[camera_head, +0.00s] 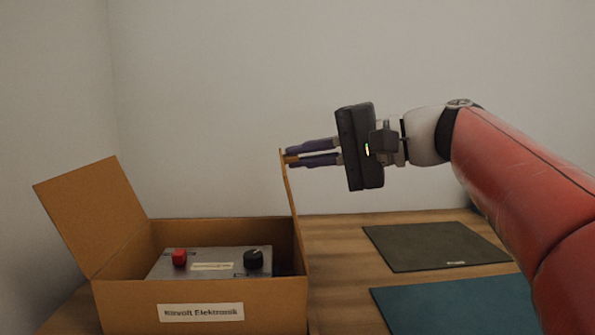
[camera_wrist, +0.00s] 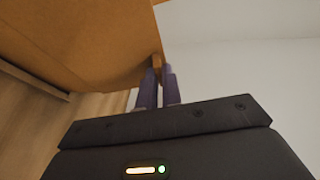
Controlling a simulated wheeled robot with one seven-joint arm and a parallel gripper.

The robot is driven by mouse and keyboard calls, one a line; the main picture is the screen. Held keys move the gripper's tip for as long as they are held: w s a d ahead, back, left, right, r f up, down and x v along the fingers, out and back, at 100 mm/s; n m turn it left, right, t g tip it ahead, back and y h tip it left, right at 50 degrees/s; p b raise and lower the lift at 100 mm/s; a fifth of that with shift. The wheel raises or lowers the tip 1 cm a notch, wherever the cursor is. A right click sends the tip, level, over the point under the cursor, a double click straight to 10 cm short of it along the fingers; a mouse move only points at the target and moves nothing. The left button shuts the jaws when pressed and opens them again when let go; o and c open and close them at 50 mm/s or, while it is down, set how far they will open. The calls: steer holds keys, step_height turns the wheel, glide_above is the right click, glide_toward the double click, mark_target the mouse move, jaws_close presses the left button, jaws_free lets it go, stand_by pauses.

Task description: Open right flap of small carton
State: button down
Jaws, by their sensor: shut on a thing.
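The small brown carton (camera_head: 130,302) stands at the lower left of the head view. Its left flap (camera_head: 92,210) leans open outward to the left. Its right flap (camera_head: 290,195) stands nearly upright above the right wall, seen edge-on. My gripper (camera_head: 293,157) comes from the right, with its purple fingers shut on a small tab near the top of the right flap. The wrist view shows the right flap (camera_wrist: 85,35) up close, with the gripper (camera_wrist: 157,72) on the tab at its edge. The flap's far face is hidden in the head view.
Inside the carton lies a grey device (camera_head: 215,263) with a red button (camera_head: 179,257) and a black knob (camera_head: 254,259). A dark grey mat (camera_head: 435,245) and a teal mat (camera_head: 450,305) lie flat on the wooden table (camera_head: 335,240) to the right. Walls stand behind and at left.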

steer(key=d+f+m+t+y+b, duration=0.1)
steer(key=d+f+m+y+b, duration=0.1)
steer(key=d+y+b, duration=0.3)
steer(key=shift+w+d+f+t+b, duration=0.25)
steer(key=shift+d+f+t+b, duration=0.15)
steer(key=shift+d+f+b, duration=0.3)
steer(key=shift+d, duration=0.1)
steer(key=c, duration=1.6)
jaws_free()
steer(key=shift+o, duration=0.2)
steer(key=shift+r, duration=0.1)
steer(key=shift+s, duration=0.1)
steer(key=v, duration=0.7)
steer(key=shift+d, duration=0.3)
steer(key=shift+s, duration=0.1)
